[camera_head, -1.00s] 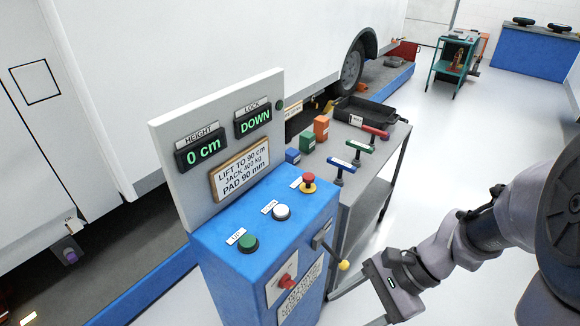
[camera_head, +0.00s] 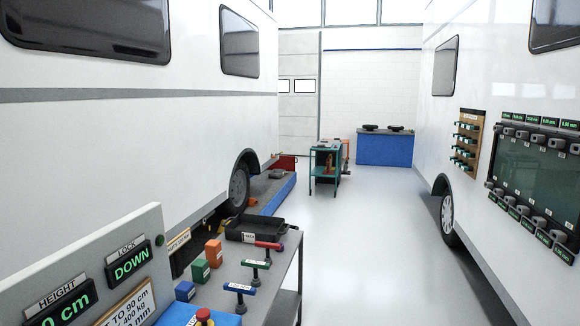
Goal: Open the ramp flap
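I cannot pick out a ramp flap for sure in this view. The long blue platform (camera_head: 277,196) runs beside and under the left white motorhome (camera_head: 150,135), with its rear wheel (camera_head: 239,188) near it. A red object (camera_head: 286,162) and a small grey object (camera_head: 277,174) are at the platform's far end. My gripper is out of the picture, so its state is hidden.
The control panel (camera_head: 140,225) reads DOWN at the lower left. A grey bench (camera_head: 285,272) holds a black tray (camera_head: 256,231), coloured blocks and T-handles. A teal cart (camera_head: 323,170) and blue cabinet (camera_head: 385,150) stand farther back. The aisle floor (camera_head: 375,235) is clear.

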